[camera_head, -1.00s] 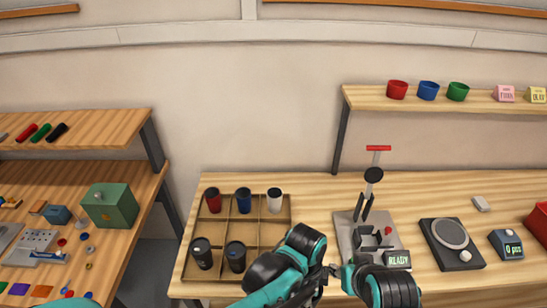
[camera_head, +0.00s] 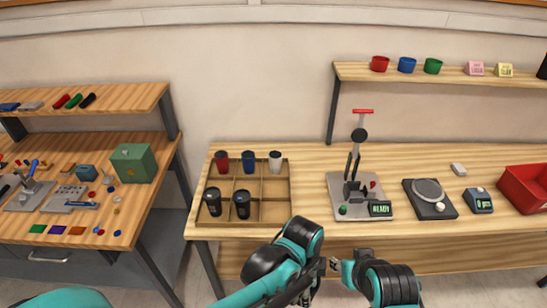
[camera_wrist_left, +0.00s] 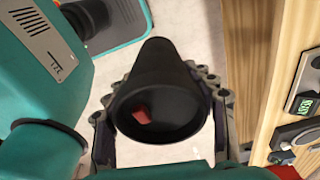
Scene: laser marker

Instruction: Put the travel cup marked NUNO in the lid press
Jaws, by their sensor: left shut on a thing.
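My left gripper (camera_wrist_left: 162,125) is shut on a dark travel cup (camera_wrist_left: 158,75), which fills the middle of the left wrist view. A small red patch shows within its near round end; no name is readable. In the head view my left gripper (camera_head: 314,272) is low, in front of the table's front edge, and its arm hides the cup. My right gripper (camera_head: 340,264) is beside it; its fingers are too small to judge. The lid press (camera_head: 341,184) stands on the table, with a grey base, upright lever, red handle and a READY display (camera_head: 380,208).
A divided wooden tray (camera_head: 272,212) holds red, blue and white cups behind and two black cups in front; its front right compartment is empty. A scale (camera_head: 430,198), a small counter (camera_head: 480,201) and a red bin (camera_head: 525,188) stand right of the press.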

